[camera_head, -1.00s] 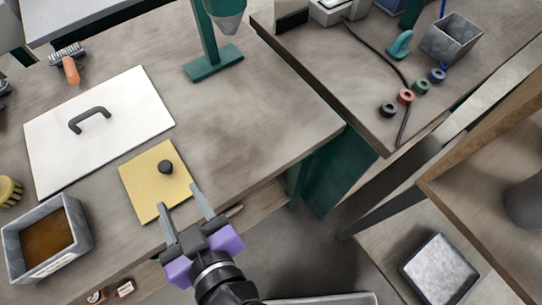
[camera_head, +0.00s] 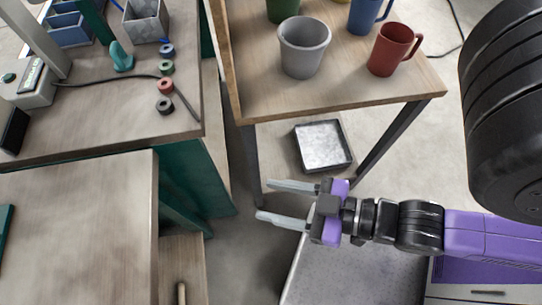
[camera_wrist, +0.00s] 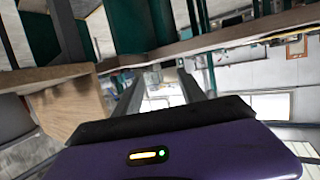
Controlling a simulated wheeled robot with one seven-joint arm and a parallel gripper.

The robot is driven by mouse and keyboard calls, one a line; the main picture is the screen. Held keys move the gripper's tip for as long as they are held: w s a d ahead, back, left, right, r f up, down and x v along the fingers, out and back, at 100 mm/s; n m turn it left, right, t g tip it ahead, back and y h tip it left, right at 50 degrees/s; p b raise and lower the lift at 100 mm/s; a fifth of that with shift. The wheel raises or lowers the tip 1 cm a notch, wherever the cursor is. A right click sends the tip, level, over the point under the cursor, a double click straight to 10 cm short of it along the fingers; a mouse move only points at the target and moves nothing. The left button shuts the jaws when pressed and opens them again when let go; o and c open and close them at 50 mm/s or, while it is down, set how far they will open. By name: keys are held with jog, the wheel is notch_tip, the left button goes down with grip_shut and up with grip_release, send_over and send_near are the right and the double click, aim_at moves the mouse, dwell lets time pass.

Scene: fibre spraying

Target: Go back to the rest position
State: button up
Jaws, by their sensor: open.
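My gripper (camera_head: 288,202) is open and empty in the head view. Its two grey fingers point left, over the gap between the workbenches and the small wooden table. It is above the floor and touches nothing that I can see. In the wrist view my gripper's fingers (camera_wrist: 165,92) stand apart with nothing between them. My purple arm reaches in from the right of the head view.
A wooden table (camera_head: 270,98) holds a grey cup (camera_head: 304,48), a red mug (camera_head: 393,50) and other cups. A metal tray (camera_head: 322,145) sits below it. Workbenches (camera_head: 75,215) stand at left. A grey bin (camera_head: 146,20) and several tape rolls (camera_head: 165,67) lie on the far one.

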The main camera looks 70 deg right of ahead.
jog(key=shift+s+d+r+m+h, duration=0.5)
jog(key=shift+s+d+r+h, duration=0.15)
jog(key=shift+s+d, duration=0.25)
